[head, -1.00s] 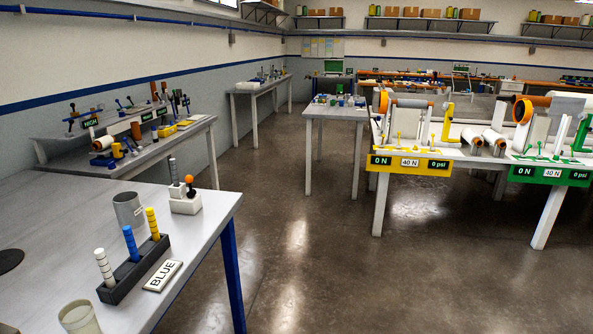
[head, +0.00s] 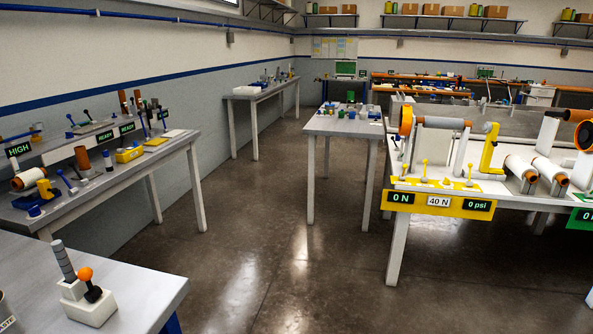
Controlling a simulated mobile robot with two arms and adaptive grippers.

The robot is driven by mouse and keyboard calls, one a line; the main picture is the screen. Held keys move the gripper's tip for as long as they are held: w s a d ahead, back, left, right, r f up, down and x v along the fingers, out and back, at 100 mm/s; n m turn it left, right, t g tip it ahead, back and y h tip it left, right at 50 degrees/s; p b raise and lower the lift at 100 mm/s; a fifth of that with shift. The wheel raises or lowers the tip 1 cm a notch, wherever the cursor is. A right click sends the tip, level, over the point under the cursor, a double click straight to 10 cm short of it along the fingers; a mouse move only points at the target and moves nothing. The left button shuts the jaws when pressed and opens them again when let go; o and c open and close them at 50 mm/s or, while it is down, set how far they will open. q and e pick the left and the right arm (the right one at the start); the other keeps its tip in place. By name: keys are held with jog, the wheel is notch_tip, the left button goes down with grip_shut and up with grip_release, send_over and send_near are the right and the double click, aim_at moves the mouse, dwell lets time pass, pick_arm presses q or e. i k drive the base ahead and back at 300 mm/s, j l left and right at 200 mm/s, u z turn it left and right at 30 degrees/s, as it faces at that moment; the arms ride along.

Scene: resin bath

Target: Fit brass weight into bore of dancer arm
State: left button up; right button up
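Neither of my grippers is in view. I cannot make out a brass weight in this view. The bench with the yellow panel (head: 438,204) stands at the right, its displays reading "0 N", "40 N" and "0 psi". It bears rollers, a yellow upright part (head: 490,150) and several small yellow knobbed levers (head: 470,174). I cannot tell which part there is the dancer arm, and no bore can be made out at this distance.
A near table (head: 140,282) with an orange-knobbed lever block (head: 92,303) is at lower left. A left bench (head: 165,160) holds tools and a "HIGH" sign (head: 18,150). A smaller table (head: 340,128) stands mid-room. The floor (head: 270,260) between them is clear.

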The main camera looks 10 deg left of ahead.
aim_at(38, 127)
jog(key=i, duration=1.75)
jog(key=i+j+u, duration=0.1)
jog(key=i+u, duration=0.4)
jog(key=i+l+u, duration=0.1)
jog(key=i+u, duration=0.35)
jog(key=i+l+u, duration=0.3)
jog(key=i+u, duration=0.45)
jog(key=u, duration=0.15)
jog(key=i+u, duration=0.55)
jog(key=u, duration=0.2)
jog(key=i+l+u, duration=0.2)
jog(key=u, duration=0.2)
